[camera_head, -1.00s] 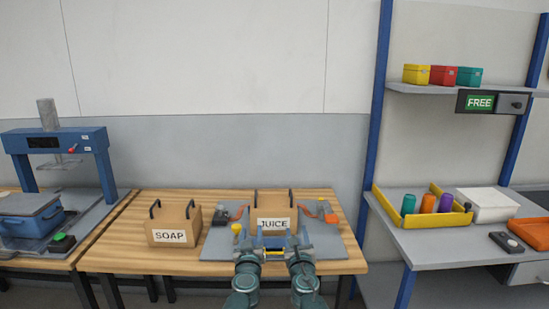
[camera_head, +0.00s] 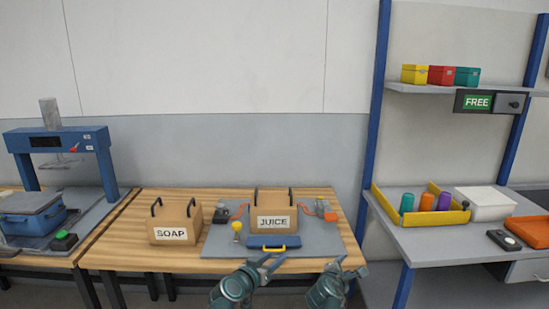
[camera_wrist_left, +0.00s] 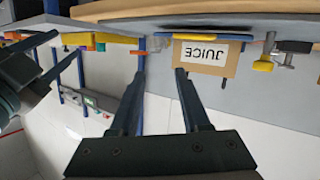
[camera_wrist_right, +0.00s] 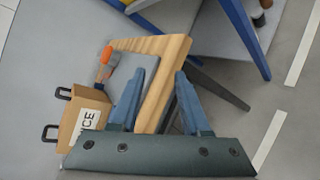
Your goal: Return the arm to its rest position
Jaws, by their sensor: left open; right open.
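My left gripper (camera_head: 266,263) is open and empty at the front edge of the wooden table. Its open fingers also show in the left wrist view (camera_wrist_left: 158,75). My right gripper (camera_head: 334,266) is open and empty just right of it, near the table's front right corner; its fingers show apart in the right wrist view (camera_wrist_right: 159,85). A blue bar with a yellow handle (camera_head: 274,242) lies on the grey mat (camera_head: 222,243) in front of the JUICE box (camera_head: 274,210). Both grippers are apart from it.
The SOAP box (camera_head: 174,222) stands left of the mat. A yellow knob (camera_head: 237,228) and orange clamps (camera_head: 325,211) are on the mat. A blue press (camera_head: 60,142) stands far left. A grey bench (camera_head: 430,238) with a yellow tray (camera_head: 410,217) is at right.

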